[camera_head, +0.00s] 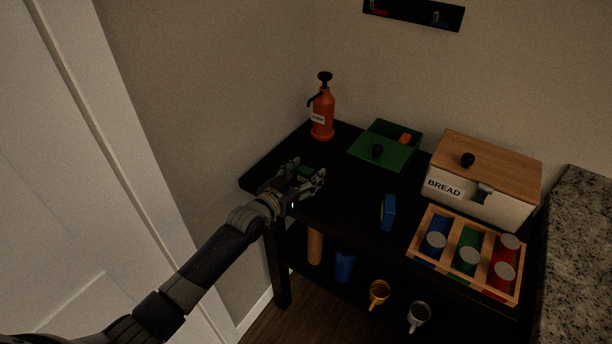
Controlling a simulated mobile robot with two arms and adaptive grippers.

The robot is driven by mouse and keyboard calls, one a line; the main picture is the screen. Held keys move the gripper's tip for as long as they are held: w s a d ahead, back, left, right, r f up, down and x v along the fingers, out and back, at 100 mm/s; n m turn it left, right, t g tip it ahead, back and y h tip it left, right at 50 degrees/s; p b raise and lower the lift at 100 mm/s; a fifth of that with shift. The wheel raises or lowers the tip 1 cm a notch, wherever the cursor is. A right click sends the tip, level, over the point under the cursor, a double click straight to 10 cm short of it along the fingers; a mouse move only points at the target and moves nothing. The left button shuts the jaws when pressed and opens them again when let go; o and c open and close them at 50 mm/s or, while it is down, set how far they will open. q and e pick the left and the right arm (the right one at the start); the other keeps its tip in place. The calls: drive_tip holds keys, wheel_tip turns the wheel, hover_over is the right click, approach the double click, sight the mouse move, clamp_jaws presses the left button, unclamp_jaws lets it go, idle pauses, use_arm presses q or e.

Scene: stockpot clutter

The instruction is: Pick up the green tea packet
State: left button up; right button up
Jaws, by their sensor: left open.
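The green tea packet (304,173) is a small dark green item near the left end of the black table. It is partly hidden by my left gripper (309,171), whose fingers are open on either side of it. I cannot tell whether the fingers touch it. My right gripper is not in view.
A blue packet (388,212), a bread box (485,180) and a wooden crate (412,250) of cans are to the right. The black table (345,195) is clear between gripper and blue packet.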

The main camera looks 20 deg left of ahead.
use_arm(q)
drive_tip(key=shift+w, duration=0.2)
drive_tip(key=shift+c, duration=0.2)
drive_tip(key=c, duration=1)
